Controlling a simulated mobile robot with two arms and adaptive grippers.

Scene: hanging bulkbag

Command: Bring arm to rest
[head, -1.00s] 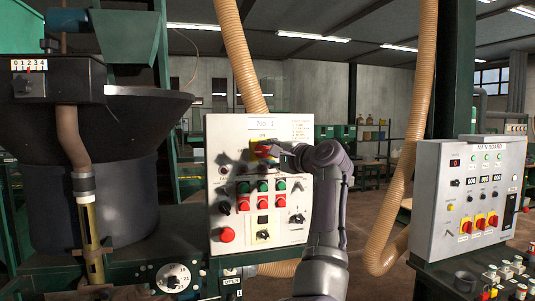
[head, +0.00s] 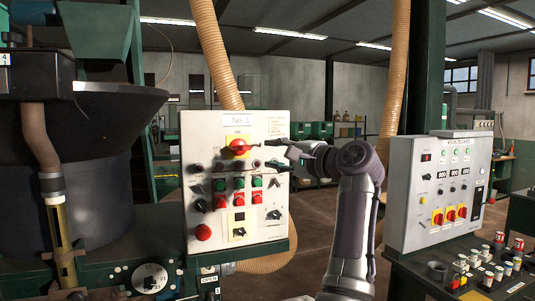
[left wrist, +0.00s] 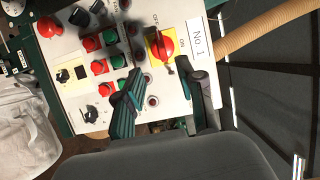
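My left gripper (head: 276,153) is at the right edge of the control panel marked No. 1 (head: 215,125), to the right of the red rotary switch (head: 237,147) on its yellow plate. Its fingers are apart with nothing between them. In the left wrist view, the left gripper (left wrist: 160,100) shows two spread fingers with teal pads in front of the panel, and the red switch (left wrist: 162,45) is clear beyond them. I cannot tell whether a finger touches the panel. My left arm rises from the bottom of the head view, bent at the wrist. My right gripper is not in view.
A main board panel (head: 437,195) stands at the right, above a console with several small buttons. A large dark hopper (head: 75,170) is at the left. Beige hoses (head: 394,90) hang behind the panels. Open floor (head: 310,220) shows between the panels.

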